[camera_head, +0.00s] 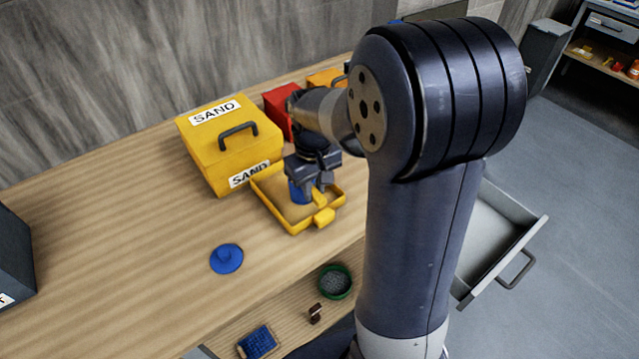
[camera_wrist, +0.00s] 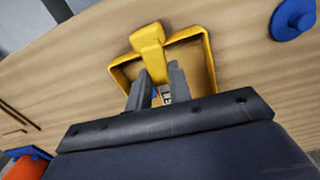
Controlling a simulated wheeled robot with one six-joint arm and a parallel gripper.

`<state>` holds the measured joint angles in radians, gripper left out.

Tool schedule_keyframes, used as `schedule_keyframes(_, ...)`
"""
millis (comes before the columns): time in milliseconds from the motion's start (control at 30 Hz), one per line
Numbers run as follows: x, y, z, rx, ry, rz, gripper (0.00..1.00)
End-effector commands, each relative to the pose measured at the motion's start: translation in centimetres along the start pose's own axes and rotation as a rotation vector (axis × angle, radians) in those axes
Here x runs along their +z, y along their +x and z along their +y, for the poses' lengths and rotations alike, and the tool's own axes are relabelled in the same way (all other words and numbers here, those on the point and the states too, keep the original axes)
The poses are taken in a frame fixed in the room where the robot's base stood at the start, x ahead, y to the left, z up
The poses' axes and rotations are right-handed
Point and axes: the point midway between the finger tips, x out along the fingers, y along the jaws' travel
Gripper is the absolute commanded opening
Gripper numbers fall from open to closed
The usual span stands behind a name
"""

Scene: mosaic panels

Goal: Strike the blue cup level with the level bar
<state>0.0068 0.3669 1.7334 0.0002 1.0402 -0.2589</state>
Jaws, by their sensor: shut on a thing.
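The blue cup (camera_head: 298,191) is partly visible beneath my gripper (camera_head: 312,172), inside the yellow tray (camera_head: 272,208) of sand. My gripper is shut on it, pointing down into the tray. In the wrist view my fingers (camera_wrist: 156,90) close around a small piece with a white, dark-marked label; the cup's body and rim are hidden there. A yellow bar-like piece (camera_head: 323,208), seemingly the level bar, stands at the tray's near right edge. It also shows in the wrist view (camera_wrist: 148,42), reaching inward close to the fingertips. The cup's fill is hidden.
A yellow SAND box (camera_head: 225,148) stands behind the tray, with a red box (camera_head: 278,110) beside it. A blue knobbed lid (camera_head: 227,258) lies on the bare bench. A green bowl (camera_head: 335,281) sits on the lower shelf. An open drawer (camera_head: 500,235) is at right.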

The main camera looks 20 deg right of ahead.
Motion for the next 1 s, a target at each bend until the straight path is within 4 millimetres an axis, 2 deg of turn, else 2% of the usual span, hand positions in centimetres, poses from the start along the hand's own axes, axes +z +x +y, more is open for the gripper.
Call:
schedule_keyframes(867, 0.0, 0.0, -4.5, 0.0, -0.002, 0.0, 0.0)
schedule_keyframes(1000, 0.0, -0.9, -4.5, 0.0, 0.0, 0.001, 0.0)
